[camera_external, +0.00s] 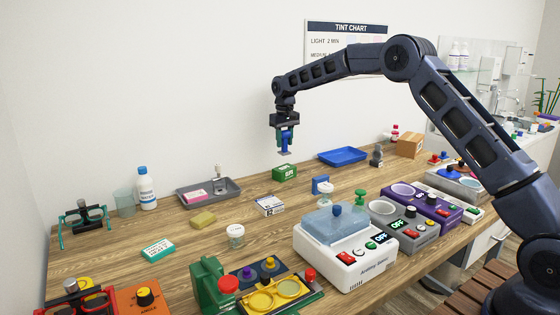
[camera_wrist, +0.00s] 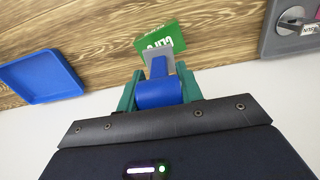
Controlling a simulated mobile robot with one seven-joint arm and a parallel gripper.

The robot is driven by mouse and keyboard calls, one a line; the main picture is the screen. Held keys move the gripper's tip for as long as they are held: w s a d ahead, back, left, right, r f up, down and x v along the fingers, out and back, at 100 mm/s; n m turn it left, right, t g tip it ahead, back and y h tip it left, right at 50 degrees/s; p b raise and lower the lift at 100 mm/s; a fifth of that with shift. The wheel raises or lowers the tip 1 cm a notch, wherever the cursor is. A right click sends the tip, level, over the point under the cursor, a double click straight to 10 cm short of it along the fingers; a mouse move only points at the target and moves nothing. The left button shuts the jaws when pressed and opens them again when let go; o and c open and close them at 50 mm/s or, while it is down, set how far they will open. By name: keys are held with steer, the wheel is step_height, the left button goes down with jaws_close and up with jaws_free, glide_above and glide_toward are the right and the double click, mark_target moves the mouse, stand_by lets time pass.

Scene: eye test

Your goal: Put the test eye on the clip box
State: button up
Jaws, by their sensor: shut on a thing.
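The test eye, a blue rounded body (camera_wrist: 158,93) with a flat grey plate at its lower end, is between the green fingers of my gripper (camera_external: 285,139). My gripper is shut on it and holds it in the air above the table. In the wrist view the fingers (camera_wrist: 160,90) flank the blue body. The clip box, a small green box with white lettering (camera_external: 285,173), lies on the wooden table below the held piece, apart from it. In the wrist view the clip box (camera_wrist: 172,36) shows just beyond the plate, partly hidden by it.
A blue tray (camera_external: 343,156) lies behind and right of the clip box. A grey tray (camera_external: 232,190) with items is left. A small blue object (camera_external: 321,185) and a white-and-blue box (camera_external: 269,205) stand in front. A white machine (camera_external: 345,250) fills the front.

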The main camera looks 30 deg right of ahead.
mark_target(284, 152)
steer(key=shift+f, duration=2.85)
steer(key=shift+f, duration=0.15)
steer(key=o, duration=1.1)
steer(key=shift+c, duration=0.2)
